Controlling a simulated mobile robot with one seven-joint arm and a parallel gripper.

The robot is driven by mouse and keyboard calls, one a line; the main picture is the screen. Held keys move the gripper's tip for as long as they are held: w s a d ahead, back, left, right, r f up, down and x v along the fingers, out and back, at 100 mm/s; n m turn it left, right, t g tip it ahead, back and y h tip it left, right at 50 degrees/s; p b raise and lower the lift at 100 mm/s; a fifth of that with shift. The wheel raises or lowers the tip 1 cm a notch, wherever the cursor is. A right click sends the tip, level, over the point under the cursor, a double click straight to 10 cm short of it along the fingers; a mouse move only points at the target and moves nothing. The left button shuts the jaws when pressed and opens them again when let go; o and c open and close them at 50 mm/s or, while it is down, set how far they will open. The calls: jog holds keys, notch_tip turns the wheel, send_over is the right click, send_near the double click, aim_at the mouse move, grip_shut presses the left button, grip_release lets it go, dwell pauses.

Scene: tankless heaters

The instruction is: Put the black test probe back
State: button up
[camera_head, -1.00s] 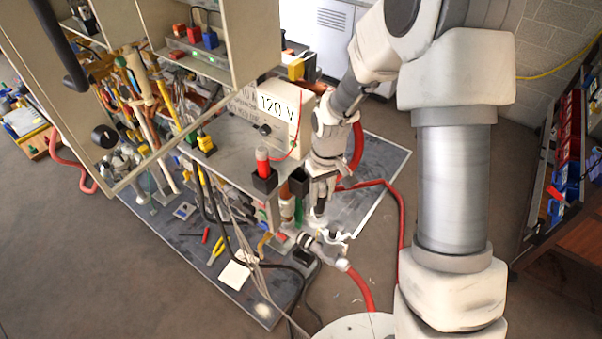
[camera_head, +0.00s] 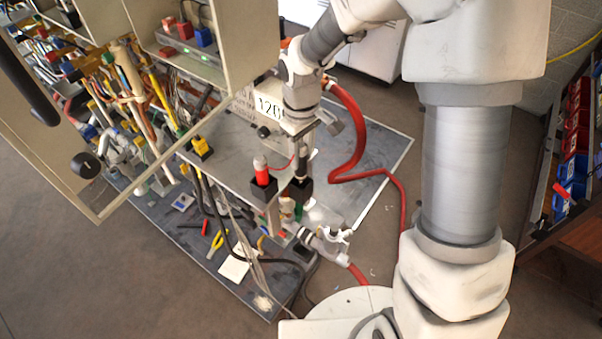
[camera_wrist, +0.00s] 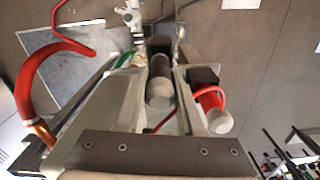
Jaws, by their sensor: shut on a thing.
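The black test probe (camera_wrist: 159,82), dark with a pale rounded end, lies between the fingers of my gripper (camera_wrist: 158,76) in the wrist view. My gripper (camera_head: 301,165) is shut on it, just above the empty-looking black square holder (camera_head: 301,190) at the shelf's front corner. In the wrist view the probe's far end lines up with that holder (camera_wrist: 160,45); I cannot tell how deep it sits. The red test probe (camera_head: 261,168) stands upright in the neighbouring black holder (camera_head: 262,190); it also shows in the wrist view (camera_wrist: 211,102), right of my gripper.
The 120 V box (camera_head: 262,110) stands on the grey shelf behind my gripper. A cabinet with tools and wires (camera_head: 130,95) is at left. Red hoses (camera_head: 352,140) and pipe valves (camera_head: 325,242) are right of and below the holders. A floor mat (camera_head: 385,155) lies beyond.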

aim_at(301, 170)
jog(key=shift+f, duration=2.85)
jog(key=shift+f, duration=0.2)
jog(key=o, duration=1.1)
jog(key=shift+c, duration=0.2)
jog(key=shift+r, duration=0.1)
